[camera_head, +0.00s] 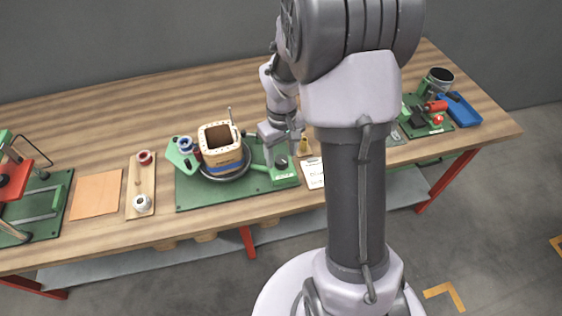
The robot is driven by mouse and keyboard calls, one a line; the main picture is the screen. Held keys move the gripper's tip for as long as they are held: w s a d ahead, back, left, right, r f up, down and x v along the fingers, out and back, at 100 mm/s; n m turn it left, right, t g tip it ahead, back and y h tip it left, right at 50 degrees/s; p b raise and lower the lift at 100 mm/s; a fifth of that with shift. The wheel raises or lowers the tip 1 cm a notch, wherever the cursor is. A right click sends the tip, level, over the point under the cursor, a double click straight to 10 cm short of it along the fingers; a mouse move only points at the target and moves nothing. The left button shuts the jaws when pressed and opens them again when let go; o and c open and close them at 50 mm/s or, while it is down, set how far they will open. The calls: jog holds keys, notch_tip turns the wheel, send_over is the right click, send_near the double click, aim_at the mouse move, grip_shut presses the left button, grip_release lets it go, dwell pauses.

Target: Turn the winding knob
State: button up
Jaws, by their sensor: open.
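A winding device stands on a green base plate (228,196) on the wooden bench. It carries a square, tan-topped coil form (222,140) on a round dark disc. At the right end of the plate is a green block (284,174) with a small dark round part (281,162), which looks like the winding knob. My gripper (279,148) points down just above and behind this part, with its jaws open. It is too small to tell whether the fingers touch the knob.
Blue and red spools (186,145) sit left of the coil form. A spool board (140,187) and an orange-brown sheet (96,195) lie further left. A white paper card (313,173) lies right of the device. A blue tray (461,110) is at the far right.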

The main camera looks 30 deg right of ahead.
jog(key=shift+f, duration=0.9)
grip_shut()
jog(key=shift+m, duration=0.4)
jog(key=m, duration=0.5)
jog(key=shift+b, duration=0.3)
jog(key=m, duration=0.5)
jog(key=shift+m+b, duration=0.3)
jog(key=shift+b, duration=0.1)
jog(key=shift+m, duration=0.3)
